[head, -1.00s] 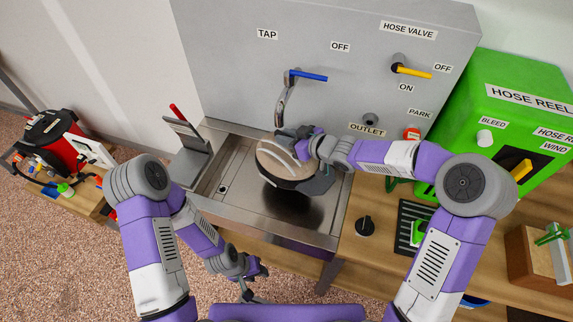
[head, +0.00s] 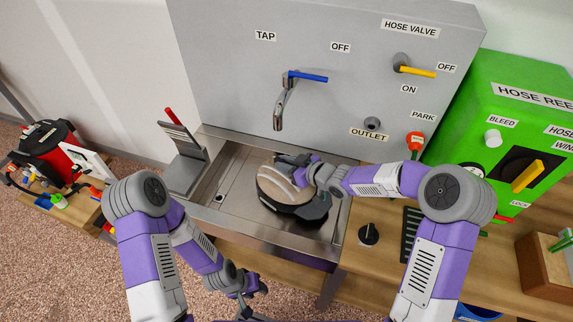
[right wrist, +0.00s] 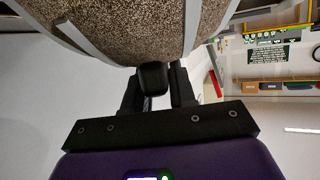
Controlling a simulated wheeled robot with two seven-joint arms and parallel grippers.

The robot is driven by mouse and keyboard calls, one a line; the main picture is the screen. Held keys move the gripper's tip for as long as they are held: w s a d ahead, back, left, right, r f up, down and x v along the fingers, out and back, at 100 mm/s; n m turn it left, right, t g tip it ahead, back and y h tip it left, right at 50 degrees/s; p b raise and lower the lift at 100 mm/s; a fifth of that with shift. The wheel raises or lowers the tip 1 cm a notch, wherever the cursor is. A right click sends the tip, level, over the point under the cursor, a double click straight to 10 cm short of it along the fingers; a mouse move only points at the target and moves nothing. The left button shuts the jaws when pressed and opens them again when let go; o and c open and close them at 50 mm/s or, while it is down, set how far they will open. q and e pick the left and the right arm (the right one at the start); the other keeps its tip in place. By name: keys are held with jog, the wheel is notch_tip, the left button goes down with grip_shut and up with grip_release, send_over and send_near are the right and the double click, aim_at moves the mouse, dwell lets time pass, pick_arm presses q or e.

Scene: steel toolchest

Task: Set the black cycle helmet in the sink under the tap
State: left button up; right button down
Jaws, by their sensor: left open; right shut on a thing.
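The cycle helmet (head: 302,213) is inside or just above the steel sink (head: 232,205), toward its right half. It shows a black part and a brown part with pale strips. I cannot tell if it touches the sink floor. My right gripper (head: 283,160) reaches in from the right and is shut at the helmet's far edge. In the right wrist view the jaws hold a small black part (right wrist: 152,77) beside the helmet's speckled brown side (right wrist: 140,28). The tap (head: 280,108) hangs behind and above the helmet. My left gripper (head: 254,306) is open and empty in front of the sink.
A grey panel (head: 220,70) with a blue tap lever (head: 308,77) and yellow valve lever (head: 417,72) stands behind. A rack (head: 184,155) is left of the sink. A black knob (head: 368,234) and green hose reel (head: 520,95) are right. The sink's left part is clear.

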jog(key=c, duration=1.4)
grip_release()
jog(key=shift+f, duration=0.15)
jog(key=o, duration=0.5)
jog(key=shift+r, duration=0.25)
jog(key=shift+p+v, duration=1.75)
jog(key=shift+v, duration=4.25)
